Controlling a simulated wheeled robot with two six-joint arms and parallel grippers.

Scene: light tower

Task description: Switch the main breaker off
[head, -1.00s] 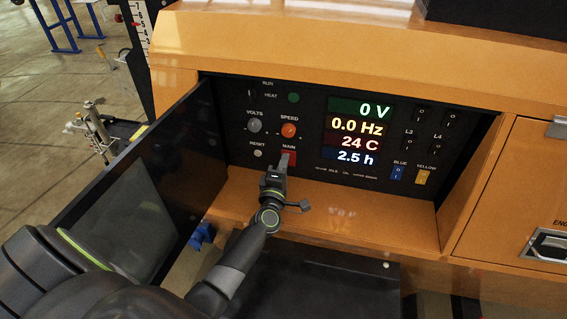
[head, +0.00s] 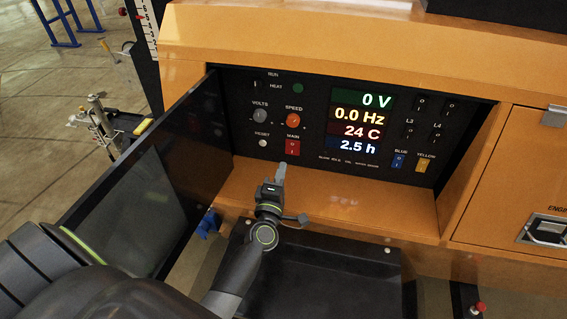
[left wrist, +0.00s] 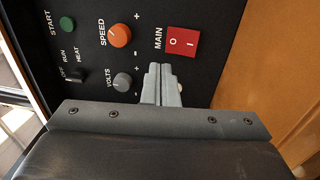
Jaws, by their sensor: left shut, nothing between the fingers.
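The main breaker is a red rocker switch (head: 293,147) under the MAIN label on the black control panel (head: 230,100). It also shows in the left wrist view (left wrist: 182,43), with O and I marks on its face. My left gripper (head: 281,170) is shut and empty, just below and in front of the switch in the head view. In the left wrist view its closed fingertips (left wrist: 160,70) are near the switch, with a gap visible between them. I cannot tell from its face which way the rocker is tipped. My right gripper is not in view.
The panel display (head: 362,122) reads 0 V, 0.0 Hz, 24 C and 2.5 h. The orange SPEED knob (head: 293,120), the VOLTS knob (head: 260,115) and the RESET button (head: 262,143) are close by. An open dark door (head: 150,190) stands left of the recess. An orange ledge (head: 340,200) lies below.

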